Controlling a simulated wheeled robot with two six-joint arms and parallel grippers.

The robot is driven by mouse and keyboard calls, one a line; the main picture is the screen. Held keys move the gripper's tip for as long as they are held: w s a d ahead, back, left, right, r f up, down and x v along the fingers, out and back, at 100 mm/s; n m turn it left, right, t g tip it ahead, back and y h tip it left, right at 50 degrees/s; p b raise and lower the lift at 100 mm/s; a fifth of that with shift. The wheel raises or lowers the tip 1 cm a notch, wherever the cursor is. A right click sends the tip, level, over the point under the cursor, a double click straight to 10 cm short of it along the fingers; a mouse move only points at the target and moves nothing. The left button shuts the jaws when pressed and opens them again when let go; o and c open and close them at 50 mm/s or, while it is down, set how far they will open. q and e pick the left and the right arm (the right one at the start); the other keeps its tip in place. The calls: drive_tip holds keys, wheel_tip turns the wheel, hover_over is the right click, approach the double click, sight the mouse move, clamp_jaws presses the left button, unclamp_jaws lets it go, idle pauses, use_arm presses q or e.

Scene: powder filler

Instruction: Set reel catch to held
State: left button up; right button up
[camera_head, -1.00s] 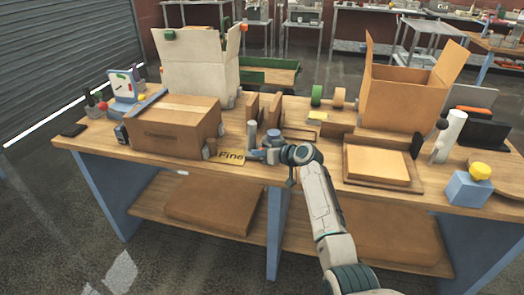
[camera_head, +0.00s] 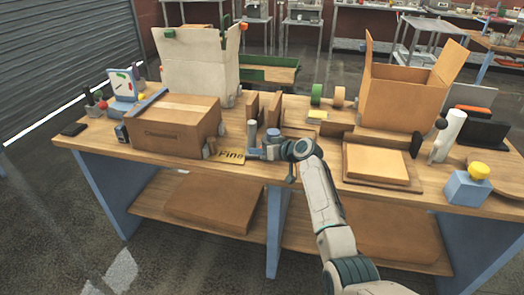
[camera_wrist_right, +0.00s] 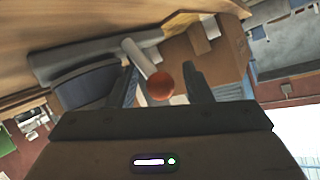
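In the right wrist view, a red-orange ball knob (camera_wrist_right: 160,87) on a pale rod (camera_wrist_right: 139,58) shows between the two fingers of my right gripper (camera_wrist_right: 162,88). The fingers are apart, with a gap visible on each side of the ball. I cannot tell for sure that this lever is the reel catch. In the head view, my right gripper (camera_head: 268,153) is at the middle of the bench, just in front of a grey upright cylinder (camera_head: 273,136) and right of the "Fine" plate (camera_head: 231,156). The knob is hidden there. My left gripper is not in view.
A closed carton (camera_head: 172,125) stands left of the gripper. An open carton (camera_head: 400,95) stands at the back right. Green (camera_head: 316,94) and orange (camera_head: 338,96) rolls lie behind. A shallow tray (camera_head: 348,183) and a blue block with a yellow knob (camera_head: 467,188) are to the right.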

drive_tip(key=shift+s+d+r, duration=0.2)
drive_tip(key=shift+s+d, duration=0.2)
drive_tip(key=shift+d, duration=0.05)
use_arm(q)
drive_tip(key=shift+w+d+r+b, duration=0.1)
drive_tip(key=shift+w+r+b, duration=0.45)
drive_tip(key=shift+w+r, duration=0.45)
use_arm(e)
drive_tip(key=v, duration=0.9)
drive_tip(key=shift+s+d+r, duration=0.15)
drive_tip(key=shift+s, duration=0.1)
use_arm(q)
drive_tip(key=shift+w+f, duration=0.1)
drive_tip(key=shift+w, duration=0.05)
